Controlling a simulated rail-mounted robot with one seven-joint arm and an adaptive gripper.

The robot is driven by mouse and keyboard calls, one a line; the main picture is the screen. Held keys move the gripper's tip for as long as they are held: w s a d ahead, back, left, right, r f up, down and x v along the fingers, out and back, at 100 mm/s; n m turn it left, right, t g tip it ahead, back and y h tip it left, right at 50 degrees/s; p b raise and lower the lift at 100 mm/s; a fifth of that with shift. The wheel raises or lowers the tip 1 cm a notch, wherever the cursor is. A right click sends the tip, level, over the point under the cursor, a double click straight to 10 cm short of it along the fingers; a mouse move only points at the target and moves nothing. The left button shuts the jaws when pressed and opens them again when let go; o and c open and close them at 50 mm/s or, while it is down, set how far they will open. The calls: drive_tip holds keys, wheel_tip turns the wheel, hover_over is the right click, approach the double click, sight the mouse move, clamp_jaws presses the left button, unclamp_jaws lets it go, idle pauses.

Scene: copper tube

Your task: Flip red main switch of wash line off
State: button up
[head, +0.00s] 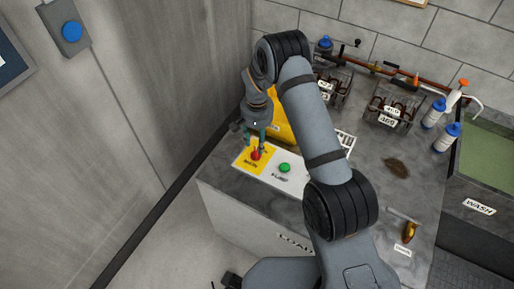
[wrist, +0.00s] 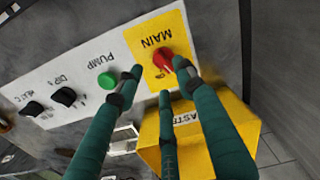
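The red main switch (head: 256,155) sits on a yellow patch marked MAIN at the left end of the white control panel (head: 303,184). In the wrist view the red switch (wrist: 163,60) lies between my fingertips, with the lettering upside down. My gripper (head: 257,141) points down over the switch. Its green fingers (wrist: 157,75) are spread. The right fingertip overlaps the switch's edge; I cannot tell if it touches. The left fingertip is apart from the switch, close to the green PUMP button (wrist: 107,80). A third finger is below the switch in the wrist view.
Black knobs (wrist: 64,97) line the panel beyond the green button. A yellow waste bin (head: 281,126) stands close behind the switch. Wire baskets (head: 388,110), bottles (head: 433,112) and a green wash basin (head: 488,157) are further right. A wall (head: 150,100) rises on the left.

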sight(257, 152)
drive_tip(key=shift+f+p, duration=0.5)
drive_tip(key=shift+f, duration=2.15)
drive_tip(key=c, duration=0.3)
clamp_jaws()
